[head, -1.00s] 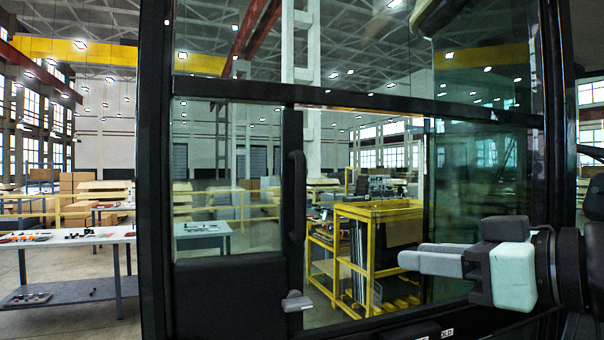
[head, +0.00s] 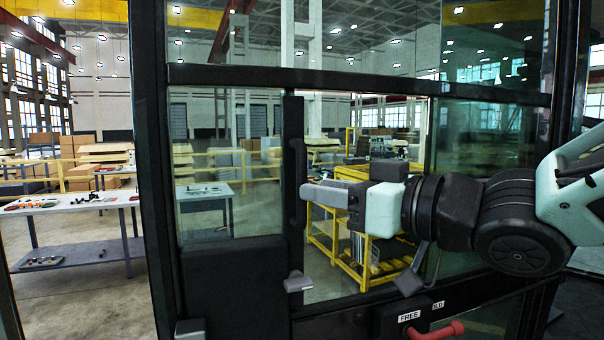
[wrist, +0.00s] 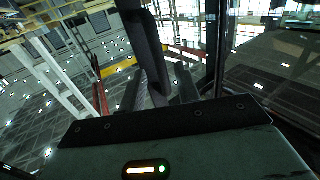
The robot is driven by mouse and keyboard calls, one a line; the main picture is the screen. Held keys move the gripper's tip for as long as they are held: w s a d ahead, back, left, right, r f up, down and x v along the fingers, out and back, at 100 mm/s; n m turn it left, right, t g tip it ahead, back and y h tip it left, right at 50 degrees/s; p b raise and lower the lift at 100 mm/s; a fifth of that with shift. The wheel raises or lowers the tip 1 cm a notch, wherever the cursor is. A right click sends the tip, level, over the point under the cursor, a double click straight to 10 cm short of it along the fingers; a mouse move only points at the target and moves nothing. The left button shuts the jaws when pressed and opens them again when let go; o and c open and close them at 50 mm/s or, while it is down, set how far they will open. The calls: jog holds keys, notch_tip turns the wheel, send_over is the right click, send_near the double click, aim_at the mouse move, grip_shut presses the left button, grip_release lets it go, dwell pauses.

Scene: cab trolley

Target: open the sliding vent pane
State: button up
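The sliding vent pane (head: 229,160) is the left glass panel in the dark cab frame. Its right edge is a dark upright stile (head: 292,125) with a black bar handle (head: 298,160). A grey latch tab (head: 297,283) sits low on the stile. My gripper (head: 308,194) reaches in from the right, its fingertips at the lower part of the handle. In the wrist view the dark handle (wrist: 147,45) runs between the two fingers (wrist: 158,92). The fingers stand apart, with a gap showing on the right; contact is unclear.
Below my arm are a box labelled FREE (head: 408,317), a grey lever (head: 409,280) and a red handle (head: 440,331). A dark crossbar (head: 350,78) runs above the pane.

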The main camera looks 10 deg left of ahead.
aim_at(301, 217)
jog(key=p+x, duration=0.1)
jog(key=x, duration=0.3)
jog(key=shift+w+a, duration=0.15)
jog(key=shift+a, duration=0.25)
grip_shut()
